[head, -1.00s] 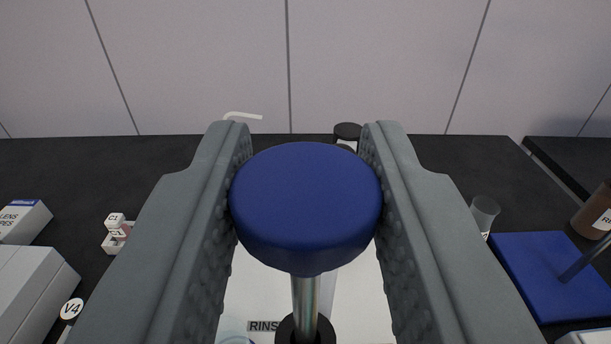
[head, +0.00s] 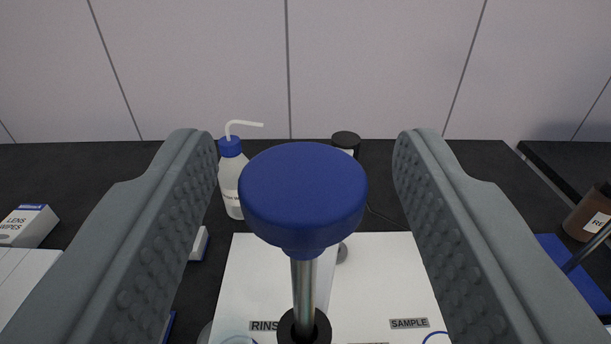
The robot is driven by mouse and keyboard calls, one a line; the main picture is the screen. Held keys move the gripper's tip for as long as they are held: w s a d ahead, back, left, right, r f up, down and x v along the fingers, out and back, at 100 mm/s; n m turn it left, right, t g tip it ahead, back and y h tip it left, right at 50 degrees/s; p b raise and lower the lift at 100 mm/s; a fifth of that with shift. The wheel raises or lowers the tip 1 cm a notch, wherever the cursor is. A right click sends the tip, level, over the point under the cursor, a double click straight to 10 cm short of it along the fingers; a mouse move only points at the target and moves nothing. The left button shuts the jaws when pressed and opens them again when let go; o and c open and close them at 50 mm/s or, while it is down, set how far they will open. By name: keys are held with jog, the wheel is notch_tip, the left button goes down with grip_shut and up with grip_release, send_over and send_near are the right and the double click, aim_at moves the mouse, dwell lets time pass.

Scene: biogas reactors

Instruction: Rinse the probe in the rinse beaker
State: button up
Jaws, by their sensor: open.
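The probe (head: 303,200) has a round blue cap on a metal shaft that stands upright in a black collar (head: 304,327). My gripper (head: 303,180) is open, with one grey finger on each side of the blue cap and a gap to both. The rinse beaker (head: 238,341) shows only as a bit of rim at the bottom edge, beside the RINSE label (head: 264,325). The rest of it is out of view.
A white mat (head: 390,275) with a SAMPLE label lies below. A wash bottle (head: 231,175) and a black-capped bottle (head: 346,141) stand behind. A lens wipes box (head: 27,225) is at left, a brown bottle (head: 589,213) and blue pad (head: 580,275) at right.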

jog(key=s, duration=1.6)
jog(key=shift+s, duration=0.2)
jog(key=shift+c, duration=0.4)
